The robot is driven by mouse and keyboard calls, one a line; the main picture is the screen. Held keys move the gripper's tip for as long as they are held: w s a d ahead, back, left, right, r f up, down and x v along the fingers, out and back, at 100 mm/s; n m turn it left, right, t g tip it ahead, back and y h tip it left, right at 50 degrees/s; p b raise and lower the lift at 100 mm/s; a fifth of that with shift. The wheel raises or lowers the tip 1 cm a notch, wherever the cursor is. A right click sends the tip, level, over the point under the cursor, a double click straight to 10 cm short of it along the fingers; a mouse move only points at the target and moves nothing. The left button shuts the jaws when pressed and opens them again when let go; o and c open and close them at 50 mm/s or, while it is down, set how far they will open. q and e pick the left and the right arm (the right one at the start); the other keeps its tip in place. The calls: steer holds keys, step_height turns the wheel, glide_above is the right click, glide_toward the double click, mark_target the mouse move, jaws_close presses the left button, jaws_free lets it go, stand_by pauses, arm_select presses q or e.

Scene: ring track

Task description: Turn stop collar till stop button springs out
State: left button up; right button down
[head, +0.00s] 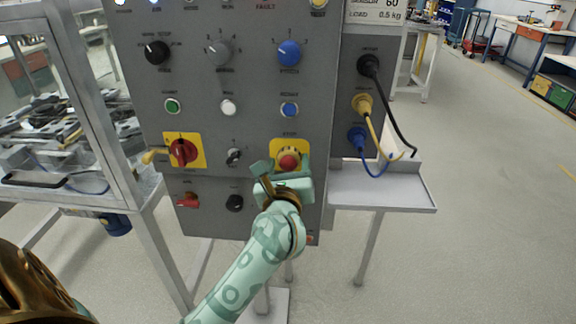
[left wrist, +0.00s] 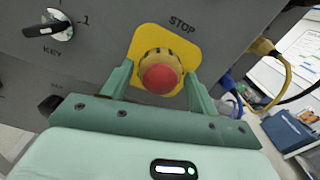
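The red stop button (head: 288,162) sits in a brass-yellow collar on a yellow plate (head: 274,147) on the grey control panel. In the left wrist view the red button (left wrist: 159,79), its ribbed collar (left wrist: 148,58) and the yellow plate marked STOP (left wrist: 185,52) show clearly. My left gripper (head: 281,167) is in front of the stop button. Its two green fingers (left wrist: 158,88) are apart, one on each side of the collar. Whether they touch the collar cannot be told. My right gripper is not in view; a bronze-coloured part of mine shows at the lower left.
A red rotary switch (head: 183,151) on a yellow plate and a key switch (head: 234,156) lie left of the stop button. Cables plug in at the right above a grey shelf (head: 380,188). A glazed metal enclosure (head: 70,120) stands left. Open floor lies right.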

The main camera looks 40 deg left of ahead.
arm_select(q)
steer(key=c, duration=0.6)
steer(key=shift+r+m+p, duration=0.25)
steer(key=shift+m+p, duration=0.55)
steer(key=shift+p, duration=0.4)
steer(key=m+p, duration=0.5)
steer(key=p, duration=0.1)
steer(key=shift+f+m+p, duration=0.25)
steer(key=shift+m+p, duration=1)
steer(key=shift+m, duration=0.05)
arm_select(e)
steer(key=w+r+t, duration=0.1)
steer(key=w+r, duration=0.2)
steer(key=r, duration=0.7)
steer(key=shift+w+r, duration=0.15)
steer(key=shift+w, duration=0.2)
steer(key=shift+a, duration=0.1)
arm_select(q)
steer(key=o, duration=1)
steer(key=shift+s+d, duration=0.1)
